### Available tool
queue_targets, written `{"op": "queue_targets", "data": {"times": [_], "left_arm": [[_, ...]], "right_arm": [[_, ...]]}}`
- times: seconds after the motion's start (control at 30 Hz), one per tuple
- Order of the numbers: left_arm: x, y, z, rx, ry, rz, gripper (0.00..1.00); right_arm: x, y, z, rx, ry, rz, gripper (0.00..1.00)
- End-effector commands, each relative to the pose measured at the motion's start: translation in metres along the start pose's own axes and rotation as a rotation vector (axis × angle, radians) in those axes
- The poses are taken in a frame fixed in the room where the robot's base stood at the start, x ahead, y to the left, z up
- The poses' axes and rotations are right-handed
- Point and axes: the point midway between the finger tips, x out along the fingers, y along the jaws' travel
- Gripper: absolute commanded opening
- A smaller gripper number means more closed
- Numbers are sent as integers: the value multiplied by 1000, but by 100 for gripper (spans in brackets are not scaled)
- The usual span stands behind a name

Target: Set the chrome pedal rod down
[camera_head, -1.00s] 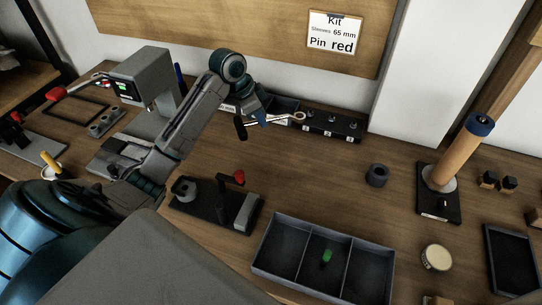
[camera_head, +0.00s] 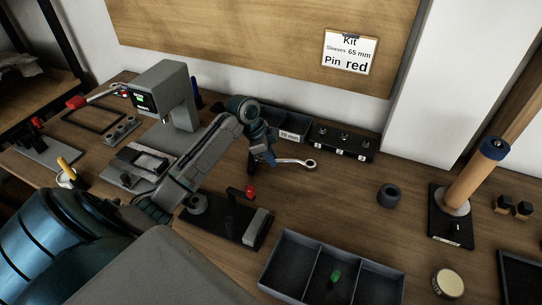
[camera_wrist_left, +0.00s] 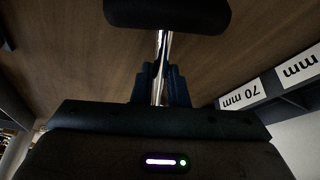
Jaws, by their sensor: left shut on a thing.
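The chrome pedal rod (camera_head: 291,162) has a ring at its right end in the head view. My left gripper (camera_head: 266,157) is shut on it near its other end and holds it roughly level, low over the wooden table; I cannot tell whether it touches. In the left wrist view the bright rod (camera_wrist_left: 161,62) runs between the blue fingers (camera_wrist_left: 160,88) to a black pad (camera_wrist_left: 168,12). My right gripper is not in view.
A dark fixture with a red knob (camera_head: 227,222) is in front. A divided tray (camera_head: 290,277) is nearer. Bare tabletop (camera_head: 335,200) lies to the right.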

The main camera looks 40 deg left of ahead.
Motion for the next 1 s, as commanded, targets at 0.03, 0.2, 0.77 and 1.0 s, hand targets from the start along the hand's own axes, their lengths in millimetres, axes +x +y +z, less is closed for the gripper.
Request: {"op": "queue_targets", "data": {"times": [0.03,0.2,0.77,1.0], "left_arm": [[1,0,0,1,0,-1,0],[2,-1,0,1,1,-3,0],[2,0,1,0,0,-2,35],[-29,-2,2,2,-3,-7,35]], "right_arm": [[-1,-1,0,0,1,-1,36],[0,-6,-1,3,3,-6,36],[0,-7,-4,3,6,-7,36],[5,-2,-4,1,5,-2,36]]}}
